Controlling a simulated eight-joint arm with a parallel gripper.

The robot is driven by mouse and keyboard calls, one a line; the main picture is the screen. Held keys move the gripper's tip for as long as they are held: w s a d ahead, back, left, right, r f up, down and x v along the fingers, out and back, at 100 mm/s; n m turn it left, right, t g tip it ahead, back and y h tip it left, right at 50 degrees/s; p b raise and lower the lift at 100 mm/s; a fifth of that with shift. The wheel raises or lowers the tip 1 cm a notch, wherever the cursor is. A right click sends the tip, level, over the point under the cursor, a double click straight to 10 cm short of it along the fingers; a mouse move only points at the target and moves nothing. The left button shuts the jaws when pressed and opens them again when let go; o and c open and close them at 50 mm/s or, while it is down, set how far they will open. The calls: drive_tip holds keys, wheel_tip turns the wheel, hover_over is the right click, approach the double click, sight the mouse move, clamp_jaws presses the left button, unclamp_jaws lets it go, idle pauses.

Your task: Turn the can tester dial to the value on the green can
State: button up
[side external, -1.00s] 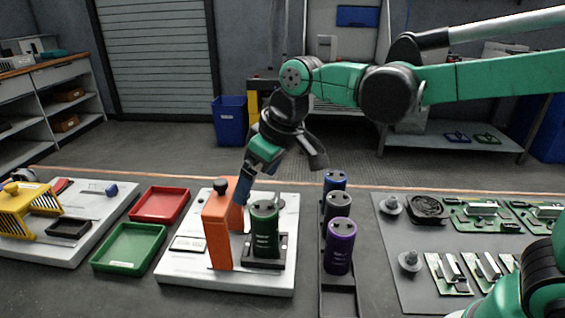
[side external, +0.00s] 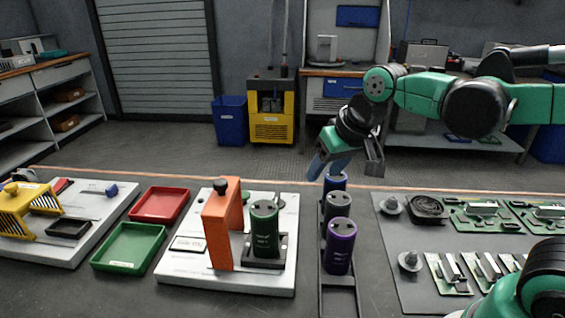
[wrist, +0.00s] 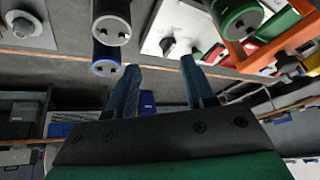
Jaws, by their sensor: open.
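The green can (side external: 265,232) stands upright in a black holder on the white can tester (side external: 225,283), beside the orange frame (side external: 220,232). In the wrist view the green can (wrist: 236,14) shows at the upper right. Its printed value is too small to read. A grey dial knob (wrist: 167,44) shows on the white panel in the wrist view, beyond my fingertips; its setting is not readable. I cannot make the dial out in the side view. My gripper (side external: 325,172) is open and empty, near the blue can (side external: 336,182) and right of the tester.
A black rack (side external: 337,298) holds the blue, grey (side external: 338,208) and purple (side external: 340,246) cans upright. A red tray (side external: 160,204) and a green tray (side external: 128,247) lie left of the tester. A grey mat (side external: 400,292) with circuit boards lies to the right.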

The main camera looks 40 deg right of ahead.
drive_tip(key=w+m+g, duration=0.2)
drive_tip(key=w+m, duration=0.1)
drive_tip(key=w, duration=0.4)
drive_tip(key=m+g, duration=0.3)
hover_over(277, 197)
wheel_tip(277, 197, down, 7)
drive_tip(key=shift+r, duration=0.2)
drive_tip(key=shift+w+f+m, duration=0.1)
drive_tip(key=shift+f+m, duration=0.2)
drive_tip(key=shift+f, duration=0.3)
wheel_tip(277, 197, down, 5)
clamp_jaws()
